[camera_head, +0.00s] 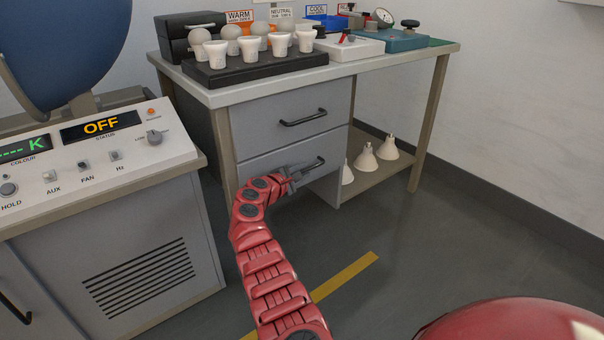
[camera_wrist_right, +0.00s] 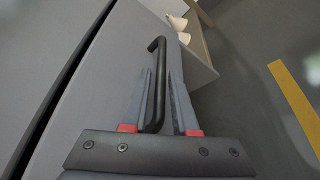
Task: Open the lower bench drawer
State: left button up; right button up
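The bench (camera_head: 222,97) has two grey drawers, one above the other. The lower drawer (camera_head: 262,163) looks flush with the cabinet; its front also shows in the right wrist view (camera_wrist_right: 105,85). Its black bar handle (camera_head: 313,164) runs lengthwise between my fingers in the right wrist view (camera_wrist_right: 157,75). My right gripper (camera_head: 298,177) is at this handle, with one finger on each side. The fingers (camera_wrist_right: 163,95) are apart, with a visible gap beside the bar, so the gripper is open around it. My left gripper is not in view.
The upper drawer (camera_head: 262,120) with its handle (camera_head: 303,118) is shut above. Bulbs in a black rack (camera_head: 255,70) stand on the bench top. White lamp shapes (camera_head: 366,160) sit on the low shelf at right. A control console (camera_head: 100,165) stands at left. Floor in front is clear.

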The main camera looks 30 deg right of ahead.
grip_shut()
dwell(1.3)
